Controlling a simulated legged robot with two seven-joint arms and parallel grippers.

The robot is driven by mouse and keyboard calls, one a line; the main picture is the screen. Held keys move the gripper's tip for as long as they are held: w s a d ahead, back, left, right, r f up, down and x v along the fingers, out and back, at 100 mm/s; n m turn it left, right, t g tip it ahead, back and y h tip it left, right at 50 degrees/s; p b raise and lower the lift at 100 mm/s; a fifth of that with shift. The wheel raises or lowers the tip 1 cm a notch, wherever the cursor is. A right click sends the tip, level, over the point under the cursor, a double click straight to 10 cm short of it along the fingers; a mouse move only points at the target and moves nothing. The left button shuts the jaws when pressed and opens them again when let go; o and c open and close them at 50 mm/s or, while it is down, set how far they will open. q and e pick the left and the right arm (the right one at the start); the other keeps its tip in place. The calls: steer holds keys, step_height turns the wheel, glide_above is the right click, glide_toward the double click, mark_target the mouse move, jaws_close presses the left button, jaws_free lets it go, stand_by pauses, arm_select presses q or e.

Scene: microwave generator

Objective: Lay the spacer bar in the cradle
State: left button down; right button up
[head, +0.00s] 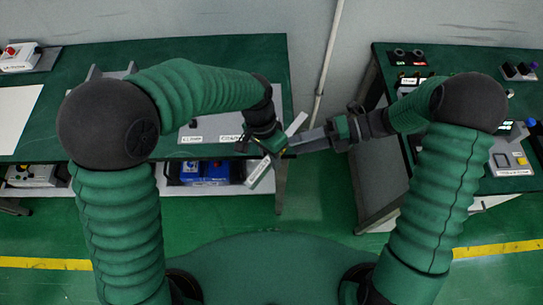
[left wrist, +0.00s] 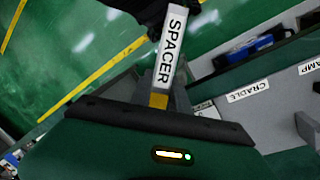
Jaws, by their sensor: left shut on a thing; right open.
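The spacer bar is a light bar labelled SPACER (left wrist: 171,45), with a yellow part near my fingers. My left gripper (left wrist: 160,97) is shut on it. In the head view the spacer bar (head: 259,172) is tilted in the air off the left bench's right end, at my left gripper (head: 272,148). My right gripper (head: 302,141) is open close to the bar's upper part; whether it touches cannot be told. A CRADLE label (left wrist: 248,91) is on a grey surface in the left wrist view; the cradle's own shape is unclear there.
A grey labelled panel (head: 205,127) lies on the left green bench (head: 240,60). A CLAMP label, partly cut off, (left wrist: 309,66) is beside the cradle label. Blue boxes (head: 205,172) sit on the shelf below. The right bench (head: 390,60) carries several devices. Open floor lies between the benches.

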arm_select(q)
steer(key=shift+d, duration=0.15)
arm_select(e)
steer(key=s+v, duration=0.1)
steer(key=v, duration=0.7)
steer(key=w+d+r+m+t+h, duration=0.25)
steer(key=w+m+t+h, duration=0.55)
steer(key=w+m+t, duration=0.65)
arm_select(q)
steer(key=shift+a, duration=0.2)
steer(key=shift+s, duration=0.1)
steer(key=shift+d, duration=0.2)
arm_select(e)
steer(key=s+f+m+g+h, duration=0.3)
steer(key=s+m+g, duration=0.2)
steer(key=s+m, duration=0.6)
steer(key=s+f+m+g+h, duration=0.3)
steer(key=s+m+g, duration=0.2)
steer(key=s+m, duration=0.6)
steer(key=shift+s+d+f+m+g, duration=0.2)
steer(key=shift+d+f+m+g, duration=0.15)
steer(key=shift+m, duration=0.1)
arm_select(q)
steer(key=shift+a, duration=0.2)
arm_select(e)
steer(key=shift+r, duration=0.15)
